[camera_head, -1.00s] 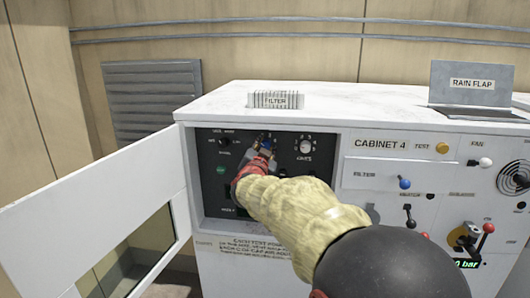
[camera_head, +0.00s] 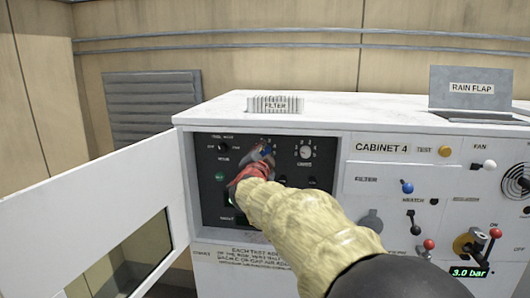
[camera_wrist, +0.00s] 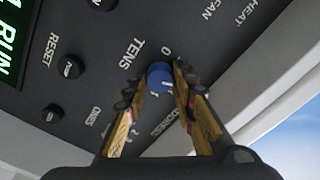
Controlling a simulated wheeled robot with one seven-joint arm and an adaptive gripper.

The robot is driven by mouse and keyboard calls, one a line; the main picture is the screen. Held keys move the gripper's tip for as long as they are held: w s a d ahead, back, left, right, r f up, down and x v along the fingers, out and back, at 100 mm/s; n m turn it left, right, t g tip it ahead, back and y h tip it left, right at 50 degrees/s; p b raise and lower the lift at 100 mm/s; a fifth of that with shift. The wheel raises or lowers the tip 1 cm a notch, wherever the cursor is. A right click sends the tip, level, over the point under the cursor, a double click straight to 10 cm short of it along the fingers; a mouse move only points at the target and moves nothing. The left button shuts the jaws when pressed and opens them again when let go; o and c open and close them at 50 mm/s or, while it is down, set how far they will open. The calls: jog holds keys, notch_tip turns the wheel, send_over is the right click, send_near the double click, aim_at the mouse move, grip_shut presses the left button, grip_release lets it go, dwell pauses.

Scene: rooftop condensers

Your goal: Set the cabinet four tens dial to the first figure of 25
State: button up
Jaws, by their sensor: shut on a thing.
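The cabinet four control panel (camera_head: 212,205) is dark and sits behind an open white door. The tens dial is a blue knob (camera_wrist: 160,77) in the wrist view, with the TENS label and a 0 beside it. My gripper (camera_wrist: 156,84) is shut on this knob, one finger on each side. In the head view my gripper (camera_head: 262,158) reaches the upper middle of the panel and covers much of the dial. The dial's other figures are mostly hidden by the fingers, and I cannot tell which figure it points to.
The ones dial (camera_head: 305,152) is just right of my gripper. The open door (camera_head: 95,215) stands out at the left. A RESET button (camera_wrist: 70,67) and a green lit display (camera_wrist: 10,40) are close by. Levers and knobs fill the front at the right.

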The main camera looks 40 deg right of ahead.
jog(key=shift+r, duration=0.1)
jog(key=o, duration=1.2)
jog(key=shift+c, duration=0.2)
jog(key=v, duration=1.2)
